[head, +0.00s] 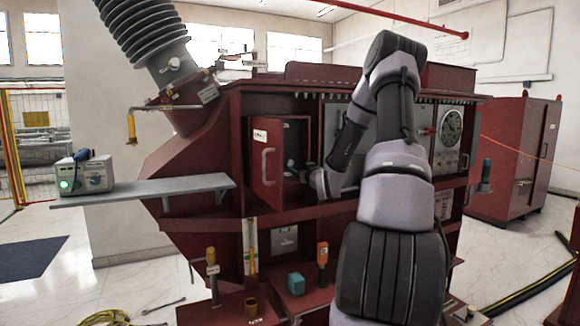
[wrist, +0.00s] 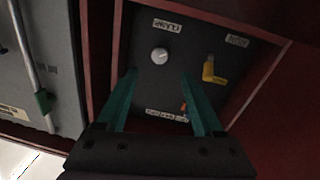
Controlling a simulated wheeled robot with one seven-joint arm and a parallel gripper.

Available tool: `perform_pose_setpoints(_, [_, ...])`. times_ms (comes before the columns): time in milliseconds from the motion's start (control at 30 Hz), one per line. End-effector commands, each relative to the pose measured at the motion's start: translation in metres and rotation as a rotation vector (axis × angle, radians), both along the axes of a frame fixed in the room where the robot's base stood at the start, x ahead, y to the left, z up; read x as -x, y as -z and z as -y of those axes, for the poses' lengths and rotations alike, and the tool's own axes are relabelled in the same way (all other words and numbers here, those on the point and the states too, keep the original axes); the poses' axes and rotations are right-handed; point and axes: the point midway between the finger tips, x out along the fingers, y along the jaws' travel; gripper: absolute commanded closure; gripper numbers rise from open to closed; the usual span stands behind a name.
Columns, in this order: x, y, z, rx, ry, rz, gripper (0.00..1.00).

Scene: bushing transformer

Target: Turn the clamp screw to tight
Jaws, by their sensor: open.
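A round pale knob (wrist: 160,56) sits on a dark panel (wrist: 185,50) beside a label (wrist: 167,25) that seems to read CLAMP upside down; I take it as the clamp screw. My gripper (wrist: 159,75) is open, its two teal fingers pointing at the panel, one on each side below the knob. The fingers look apart from the knob, with nothing between them. In the head view, my gripper (head: 303,176) is at the opening of a red compartment behind its open door (head: 265,165). The knob cannot be made out there.
A yellow handle (wrist: 209,70) with its own label is right of the knob. A small orange part (wrist: 184,107) and another label (wrist: 166,115) lie low between the fingers. Red walls frame the panel closely. A grey shelf (head: 150,190) juts out left of the red cabinet.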

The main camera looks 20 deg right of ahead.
Motion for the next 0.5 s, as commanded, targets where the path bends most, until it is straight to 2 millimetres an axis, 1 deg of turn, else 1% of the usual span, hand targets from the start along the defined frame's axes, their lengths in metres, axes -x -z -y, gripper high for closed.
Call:
perform_pose_setpoints(33, [-0.01,0.0,0.0,-0.001,-0.001,0.001,0.31])
perform_pose_setpoints(100, [-0.024,0.0,0.0,-0.001,-0.002,0.001,0.31])
perform_pose_setpoints(300, [-0.06,0.0,0.002,-0.001,-0.001,0.0,0.31])
perform_pose_setpoints(400, [-0.073,0.0,0.003,-0.001,0.0,-0.001,0.31])
perform_pose_setpoints(500, [-0.081,0.0,0.004,0.0,-0.001,-0.002,0.31])
